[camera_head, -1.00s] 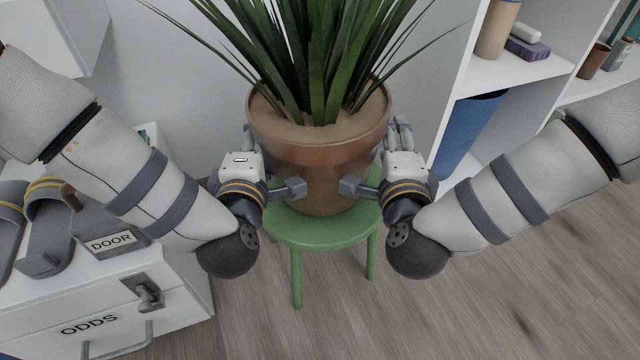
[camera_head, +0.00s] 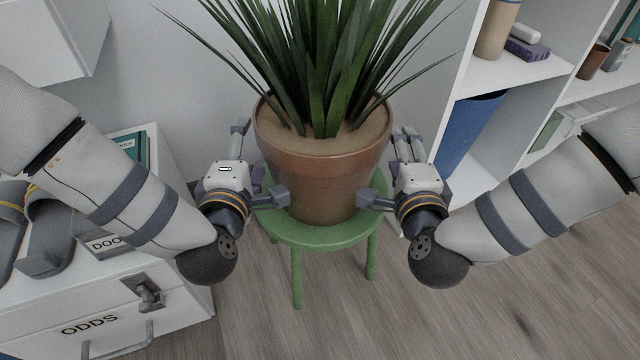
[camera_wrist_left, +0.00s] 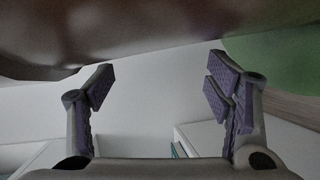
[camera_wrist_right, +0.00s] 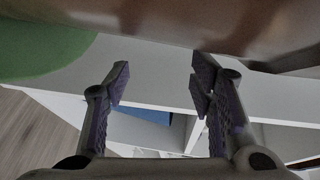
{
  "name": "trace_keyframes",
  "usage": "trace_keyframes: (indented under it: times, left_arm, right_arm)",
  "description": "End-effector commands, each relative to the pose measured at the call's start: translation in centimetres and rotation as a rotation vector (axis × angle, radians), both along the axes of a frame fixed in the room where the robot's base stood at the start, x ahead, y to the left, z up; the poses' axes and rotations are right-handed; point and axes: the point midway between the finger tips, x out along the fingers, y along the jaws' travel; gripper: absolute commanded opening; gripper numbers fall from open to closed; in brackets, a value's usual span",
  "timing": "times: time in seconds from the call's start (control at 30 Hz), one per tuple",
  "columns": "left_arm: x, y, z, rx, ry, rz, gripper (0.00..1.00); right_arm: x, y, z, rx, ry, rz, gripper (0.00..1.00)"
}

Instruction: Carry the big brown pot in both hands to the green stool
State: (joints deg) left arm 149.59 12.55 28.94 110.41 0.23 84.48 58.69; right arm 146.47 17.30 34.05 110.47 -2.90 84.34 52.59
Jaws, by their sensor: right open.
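The big brown pot (camera_head: 322,175) with its spiky green plant stands upright on the seat of the green stool (camera_head: 318,236). My left gripper (camera_head: 258,166) is at the pot's left side, open, with a gap to the pot wall. In the left wrist view, its fingers are spread with nothing between them, and the pot (camera_wrist_left: 140,25) passes beyond the tips. My right gripper (camera_head: 386,170) is at the pot's right side, open and empty. The pot (camera_wrist_right: 190,20) also shows beyond its fingers in the right wrist view. The stool's rear legs are mostly hidden.
A white drawer unit (camera_head: 170,310) labelled ODDS stands at the left, with slippers and a DOOR-labelled item on top. A white shelf (camera_head: 510,78) at the right holds several small items and a blue bin (camera_head: 468,130). The wooden floor (camera_head: 350,325) in front of the stool is clear.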

Motion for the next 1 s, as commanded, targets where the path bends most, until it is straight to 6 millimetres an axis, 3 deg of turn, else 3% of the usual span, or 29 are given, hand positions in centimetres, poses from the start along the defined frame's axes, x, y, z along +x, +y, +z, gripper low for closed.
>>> trace_keyframes:
  times: [0.03, 0.13, 0.67, 0.77, 1.0]
  left_arm:
    - [0.0, 0.0, 0.0, 0.0, 0.0, 0.002, 0.73]
    - [0.0, 0.1, -0.1, 0.001, 0.0, 0.004, 0.73]
    - [-0.3, 0.3, -0.1, 0.002, 0.002, 0.007, 0.73]
    - [-1.9, 0.2, 0.2, 0.001, 0.004, 0.006, 0.73]
    - [-8.4, 0.2, 1.3, 0.0, 0.006, 0.005, 0.73]
  right_arm:
    - [0.0, -0.1, 0.0, 0.0, 0.0, -0.002, 0.5]
    - [0.1, -0.1, 0.0, -0.001, -0.001, -0.004, 0.7]
    - [0.1, -0.3, 0.0, -0.002, -0.002, -0.009, 0.7]
    - [0.1, -0.3, 0.0, -0.002, -0.002, -0.009, 0.7]
    - [0.1, -0.3, 0.0, -0.002, -0.002, -0.009, 0.7]
